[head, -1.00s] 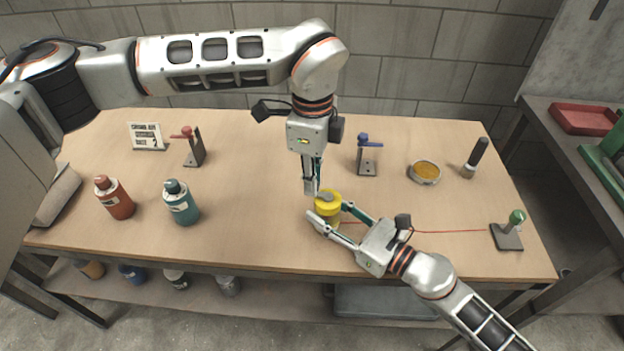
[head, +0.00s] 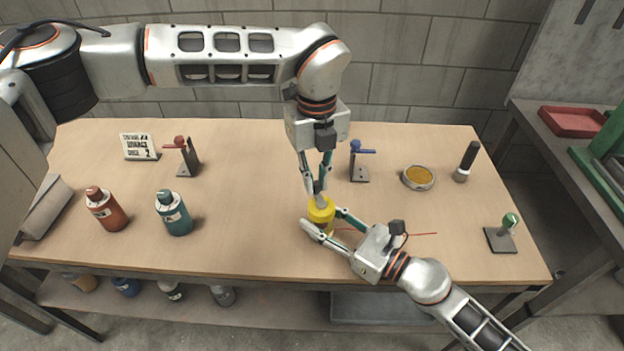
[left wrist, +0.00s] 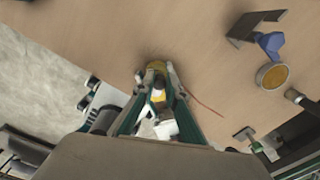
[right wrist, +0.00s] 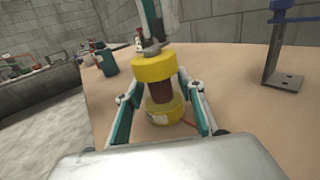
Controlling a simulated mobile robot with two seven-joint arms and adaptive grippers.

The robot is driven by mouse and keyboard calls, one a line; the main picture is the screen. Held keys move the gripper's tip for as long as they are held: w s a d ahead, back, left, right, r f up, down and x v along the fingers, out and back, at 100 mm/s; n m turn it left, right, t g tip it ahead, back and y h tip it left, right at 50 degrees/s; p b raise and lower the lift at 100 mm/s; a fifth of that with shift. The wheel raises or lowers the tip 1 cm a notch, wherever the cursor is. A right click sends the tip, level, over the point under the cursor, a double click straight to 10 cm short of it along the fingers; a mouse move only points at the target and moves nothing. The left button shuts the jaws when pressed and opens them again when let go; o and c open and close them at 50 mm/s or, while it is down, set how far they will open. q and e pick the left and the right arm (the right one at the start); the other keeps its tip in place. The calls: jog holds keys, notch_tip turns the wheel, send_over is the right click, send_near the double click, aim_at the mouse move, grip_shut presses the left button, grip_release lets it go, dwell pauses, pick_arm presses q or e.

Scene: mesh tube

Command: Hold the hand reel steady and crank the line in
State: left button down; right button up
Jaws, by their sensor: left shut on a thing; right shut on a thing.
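The hand reel (head: 321,210) stands upright near the table's front edge. It has yellow flanges and a dark red-brown core, seen in the right wrist view (right wrist: 155,70). My right gripper (head: 327,224) is shut on the reel, one finger on each side of it. My left gripper (head: 317,188) comes down from above, shut on the grey crank (right wrist: 152,48) on top of the reel. The crank's handle is mostly hidden by the fingers. The red line (head: 420,235) runs right from the reel, and its free end lies on the table short of the green-knobbed post (head: 503,235).
A red-handled stand (head: 187,160) and a blue-handled stand (head: 359,165) are behind. A red bottle (head: 106,212) and a teal bottle (head: 174,214) stand left. A round amber dish (head: 418,177) and a black-handled tool (head: 467,162) are back right. The table between reel and post is clear.

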pick_arm(q)
jog(key=s+d+m, duration=0.1)
jog(key=s+m, duration=0.1)
jog(key=m, duration=1.4)
jog(key=s+d+m, duration=0.2)
jog(key=s+m, duration=0.1)
jog(key=m, duration=1.2)
jog(key=shift+s+d+m, duration=0.15)
jog(key=shift+d+m, duration=0.1)
jog(key=shift+m, duration=0.15)
